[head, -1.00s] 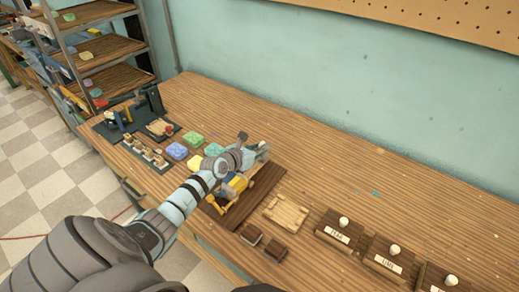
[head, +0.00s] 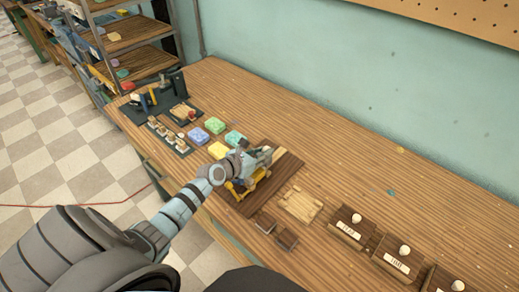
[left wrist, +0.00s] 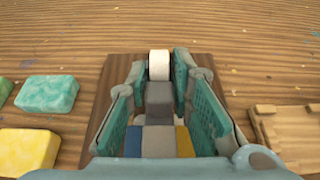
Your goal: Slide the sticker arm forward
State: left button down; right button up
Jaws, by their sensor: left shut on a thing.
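The sticker device stands on a dark brown board (head: 238,204); yellow parts (head: 241,189) of it show beneath my gripper. My left gripper (head: 262,158) is over the board, shut on the device's grey block, which I take for the sticker arm. In the left wrist view the grey block (left wrist: 158,100) fills the space between the teal finger pads of my left gripper (left wrist: 160,78). A white roll (left wrist: 159,64) sits just beyond it. Blue, grey and yellow parts lie nearer the camera. My fingers hide much of the device in the head view. My right gripper is not in view.
Two small dark blocks (head: 286,239) are at the front. The table's back is mostly clear.

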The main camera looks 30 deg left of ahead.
pick_arm(q)
jog(key=shift+s+f, duration=0.1)
jog(key=c, duration=1.5)
grip_release()
jog(key=v, duration=1.2)
jog(key=shift+s, duration=0.25)
jog(key=shift+w, duration=0.1)
jog(key=shift+a, duration=0.1)
